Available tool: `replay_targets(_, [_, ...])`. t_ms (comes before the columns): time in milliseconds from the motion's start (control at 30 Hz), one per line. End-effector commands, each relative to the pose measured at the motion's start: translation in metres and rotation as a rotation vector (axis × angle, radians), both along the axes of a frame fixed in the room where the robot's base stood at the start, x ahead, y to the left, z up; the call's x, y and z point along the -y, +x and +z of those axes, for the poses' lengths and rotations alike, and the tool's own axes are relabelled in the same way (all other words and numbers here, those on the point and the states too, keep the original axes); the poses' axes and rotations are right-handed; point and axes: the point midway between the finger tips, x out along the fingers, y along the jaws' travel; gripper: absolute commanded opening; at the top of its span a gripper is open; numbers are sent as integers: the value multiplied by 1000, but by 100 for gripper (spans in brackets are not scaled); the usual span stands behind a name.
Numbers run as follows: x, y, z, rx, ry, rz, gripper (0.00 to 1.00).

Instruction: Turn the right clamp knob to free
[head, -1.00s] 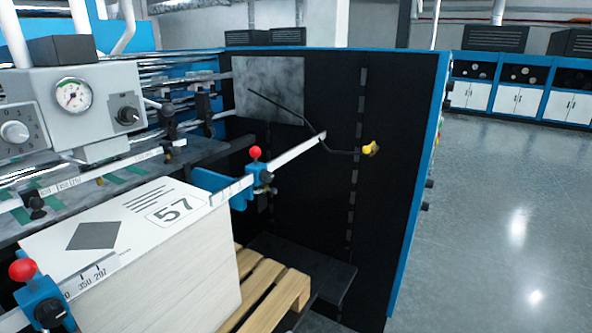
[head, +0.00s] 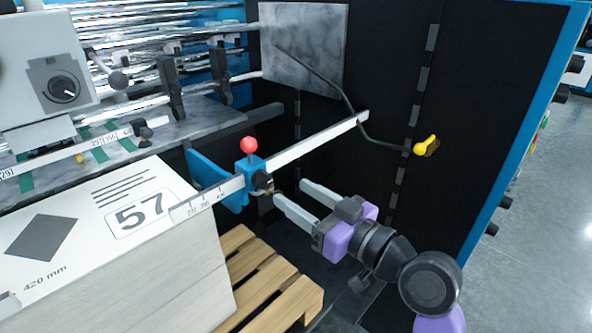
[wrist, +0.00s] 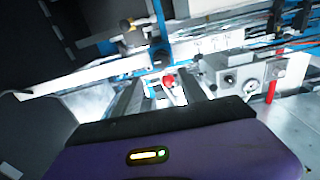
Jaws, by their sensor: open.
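The right clamp is a blue block (head: 250,172) on the white scale bar, topped by a red ball (head: 249,144). Its black clamp knob (head: 262,180) sits on the side facing my gripper. My gripper (head: 291,194) is open, with its two grey fingers pointing left toward the clamp. The fingertips are close to the knob, slightly right of and below it, with nothing visible between them. I cannot tell whether the nearer finger touches anything. In the wrist view a red ball (wrist: 168,80) shows between the fingers; the knob is hard to make out there.
The scale bar (head: 315,141) runs behind my gripper. A bent dark rod with a yellow handle (head: 427,145) projects in front of the black machine wall. Open floor lies at the right.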

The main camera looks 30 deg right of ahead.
Motion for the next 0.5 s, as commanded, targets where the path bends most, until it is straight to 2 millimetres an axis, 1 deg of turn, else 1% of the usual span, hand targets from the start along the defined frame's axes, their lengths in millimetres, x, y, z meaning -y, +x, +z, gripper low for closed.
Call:
replay_targets(67, [-4,0,-4,-12,-21,16,50])
replay_targets(167, [-6,5,-4,-12,-34,18,50])
replay_targets(267, [-10,17,-3,-12,-33,18,50])
replay_targets(500, [-21,52,-3,-12,-34,16,50])
